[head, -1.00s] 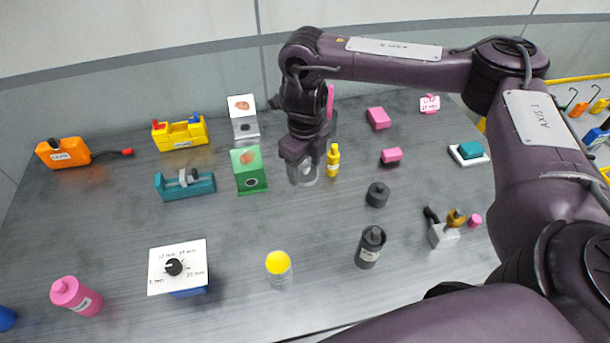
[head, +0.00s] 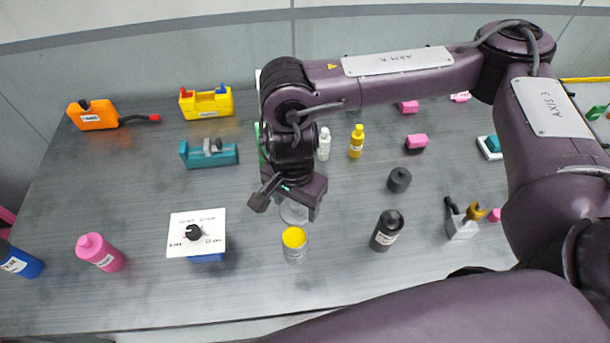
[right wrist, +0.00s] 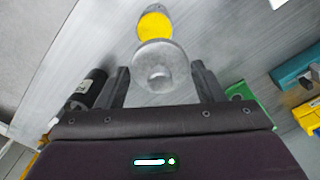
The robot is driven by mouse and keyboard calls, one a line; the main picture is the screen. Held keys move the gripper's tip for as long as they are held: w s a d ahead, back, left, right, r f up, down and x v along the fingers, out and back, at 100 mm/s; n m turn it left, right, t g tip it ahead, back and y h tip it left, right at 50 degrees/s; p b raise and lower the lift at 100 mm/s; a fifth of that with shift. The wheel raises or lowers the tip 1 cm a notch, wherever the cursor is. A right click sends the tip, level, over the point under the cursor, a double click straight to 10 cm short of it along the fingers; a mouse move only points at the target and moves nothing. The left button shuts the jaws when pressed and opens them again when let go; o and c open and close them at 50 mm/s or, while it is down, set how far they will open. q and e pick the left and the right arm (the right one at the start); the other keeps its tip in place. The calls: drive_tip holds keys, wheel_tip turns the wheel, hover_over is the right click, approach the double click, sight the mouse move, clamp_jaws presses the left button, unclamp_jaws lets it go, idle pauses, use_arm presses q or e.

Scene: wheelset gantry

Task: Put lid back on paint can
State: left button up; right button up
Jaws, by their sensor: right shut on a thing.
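The paint can (head: 294,250) is a small grey can with a bright yellow top, standing upright near the front of the bench. Its open yellow top also shows in the right wrist view (right wrist: 154,26). My right gripper (head: 287,206) is shut on the lid (head: 293,213), a pale grey, see-through disc. The lid lies between the fingers in the right wrist view (right wrist: 160,66), with a round bump in its middle. Lid and gripper are just behind the can and above the bench, apart from it in the head view. My left gripper is not in view.
A white dial box (head: 197,231) stands left of the can and a dark bottle (head: 387,231) stands right. A teal holder (head: 208,153), a white bottle (head: 324,144) and a yellow bottle (head: 356,141) are behind. Bare bench lies between the dial box and the can.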

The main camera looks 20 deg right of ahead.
sight(293, 220)
drive_tip(key=shift+s+a+n, duration=0.55)
drive_tip(key=shift+s+n, duration=0.25)
drive_tip(key=shift+n, duration=0.4)
drive_tip(key=shift+s+a+f+n, duration=0.15)
drive_tip(key=shift+s+n, duration=0.05)
drive_tip(key=shift+n, duration=0.2)
wheel_tip(293, 220, down, 5)
drive_tip(key=b, duration=0.4)
drive_tip(key=shift+f+b, duration=0.65)
drive_tip(key=shift+b, duration=0.15)
drive_tip(key=shift+r, duration=0.1)
drive_tip(key=shift+f+b, duration=0.2)
drive_tip(key=shift+b, duration=0.35)
idle(0.6)
drive_tip(key=o, duration=1.3)
